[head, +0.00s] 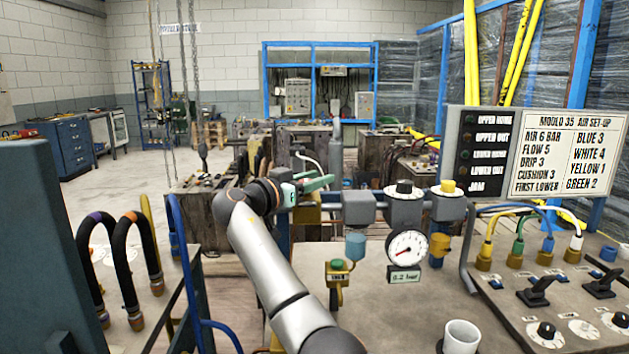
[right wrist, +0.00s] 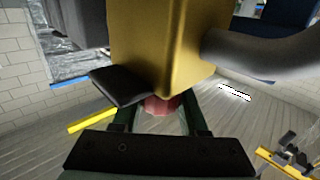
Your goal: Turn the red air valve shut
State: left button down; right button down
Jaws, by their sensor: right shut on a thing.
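The red air valve shows in the right wrist view as a small red part (right wrist: 162,104) under a brass body (right wrist: 165,45). In the head view the brass body (head: 307,214) sits at the left end of the grey air line, and the red part is hidden. My right gripper (head: 318,184) reaches it from the left. In the right wrist view its two dark green fingers (right wrist: 161,118) are on either side of the red part, shut on it. A round gauge (head: 407,250) has a tag reading 0.2 bar. My left gripper is not in view.
Right of the valve, the air line carries grey units, a black knob (head: 404,187) and a yellow knob (head: 448,186). A green-topped brass fitting (head: 338,275) and white cup (head: 462,337) stand on the bench. A set-up board (head: 569,151) stands at right; hoses (head: 128,250) arch at left.

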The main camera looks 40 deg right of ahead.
dwell(0.5)
jog(key=shift+c, duration=2.2)
grip_release()
jog(key=shift+d, duration=0.1)
jog(key=v, duration=1.2)
jog(key=shift+a+b, duration=0.3)
jog(key=shift+b, duration=0.15)
jog(key=shift+r, duration=0.1)
